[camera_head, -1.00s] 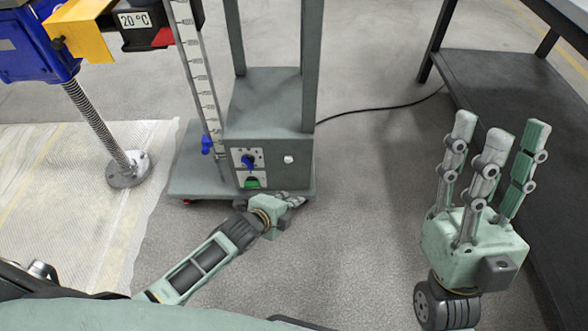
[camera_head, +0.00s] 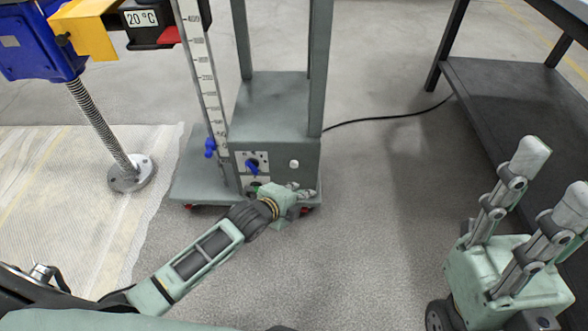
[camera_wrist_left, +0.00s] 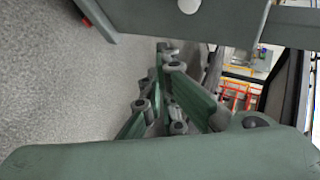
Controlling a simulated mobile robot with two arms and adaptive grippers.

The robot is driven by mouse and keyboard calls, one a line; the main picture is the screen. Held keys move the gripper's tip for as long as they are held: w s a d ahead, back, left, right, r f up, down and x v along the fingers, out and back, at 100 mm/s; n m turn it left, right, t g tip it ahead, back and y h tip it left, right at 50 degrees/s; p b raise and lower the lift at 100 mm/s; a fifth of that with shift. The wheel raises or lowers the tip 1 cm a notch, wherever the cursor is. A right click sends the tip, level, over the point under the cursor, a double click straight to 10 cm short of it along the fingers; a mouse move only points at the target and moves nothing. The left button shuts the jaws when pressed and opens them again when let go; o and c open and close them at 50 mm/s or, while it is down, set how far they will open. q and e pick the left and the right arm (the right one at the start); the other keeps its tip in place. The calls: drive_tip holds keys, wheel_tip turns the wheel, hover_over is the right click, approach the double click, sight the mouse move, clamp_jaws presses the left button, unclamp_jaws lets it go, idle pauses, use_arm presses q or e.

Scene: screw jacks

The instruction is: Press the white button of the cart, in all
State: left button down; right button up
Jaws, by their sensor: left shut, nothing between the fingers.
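The cart (camera_head: 270,98) is a grey-green box on a low base with posts and a ruler scale. Its front panel carries the round white button (camera_head: 294,163), to the right of a blue knob (camera_head: 253,167). My left gripper (camera_head: 303,190) is shut and empty, just below the white button and apart from it. It partly hides the lower panel. In the left wrist view the white button (camera_wrist_left: 189,5) shows at the top edge, beyond the shut fingers (camera_wrist_left: 168,65). My right gripper (camera_head: 545,175) is open and empty at the lower right, partly cut off by the frame.
A dark table with a lower shelf (camera_head: 500,90) stands at the right. A screw jack with a round foot (camera_head: 130,172) stands on a pale sheet (camera_head: 60,170) at the left. A black cable (camera_head: 390,116) runs from the cart.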

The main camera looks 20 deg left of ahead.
sight(294, 165)
use_arm(q)
drive_tip(key=shift+w+a+b, duration=0.25)
drive_tip(key=shift+w, duration=0.55)
drive_tip(key=shift+w+a+b, duration=0.25)
drive_tip(key=shift+w, duration=0.6)
drive_tip(key=shift+w+a+b, duration=0.25)
drive_tip(key=shift+w, duration=0.55)
drive_tip(key=shift+w, duration=0.15)
drive_tip(key=shift+w+a, duration=0.1)
drive_tip(key=shift+w, duration=0.15)
